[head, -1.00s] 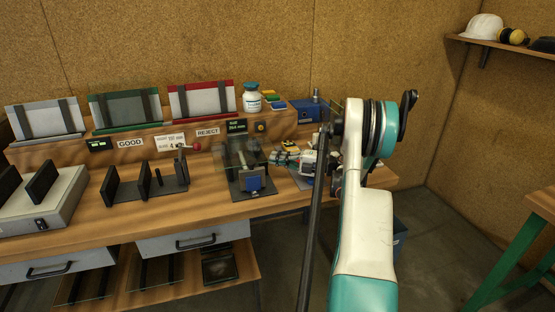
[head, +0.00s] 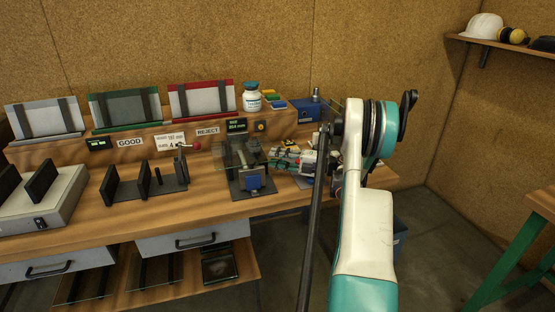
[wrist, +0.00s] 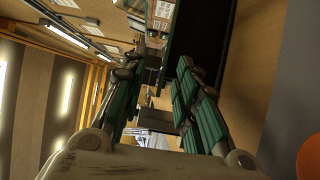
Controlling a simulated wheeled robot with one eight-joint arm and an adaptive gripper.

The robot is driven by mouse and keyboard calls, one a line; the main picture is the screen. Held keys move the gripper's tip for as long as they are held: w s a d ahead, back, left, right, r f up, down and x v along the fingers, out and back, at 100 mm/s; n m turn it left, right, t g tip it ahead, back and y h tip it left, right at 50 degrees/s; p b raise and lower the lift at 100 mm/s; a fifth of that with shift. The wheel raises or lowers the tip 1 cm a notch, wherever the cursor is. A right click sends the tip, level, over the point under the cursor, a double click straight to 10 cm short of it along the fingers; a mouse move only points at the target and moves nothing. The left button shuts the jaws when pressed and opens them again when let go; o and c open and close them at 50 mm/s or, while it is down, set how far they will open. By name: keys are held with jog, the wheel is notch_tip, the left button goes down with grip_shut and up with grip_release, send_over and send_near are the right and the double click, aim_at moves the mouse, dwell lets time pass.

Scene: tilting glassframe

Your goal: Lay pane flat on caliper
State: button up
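The caliper (head: 238,193) is a dark stand with a blue block at its front and a lit green display (head: 236,126) behind, on the workbench. A faint see-through glass pane (head: 226,156) shows over the caliper's upper part, to the left of my gripper (head: 279,161). My gripper comes in from the right and appears shut on the pane's right side. I cannot tell whether the pane touches the caliper. In the wrist view the green-padded fingers (wrist: 160,80) stand on both sides of a narrow gap; the pane is hard to make out there.
A black slotted rack (head: 146,190) and a grey box with black uprights (head: 45,205) stand left on the bench. White, green and red sloped holders (head: 202,99) line the back ledge with a white bottle (head: 252,98). A small red-knobbed lever (head: 197,146) stands left of the caliper.

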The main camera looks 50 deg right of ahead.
jog(key=v, duration=0.7)
jog(key=shift+s+d, duration=0.1)
jog(key=shift+s, duration=0.15)
jog(key=shift+w+r, duration=0.1)
dwell(0.4)
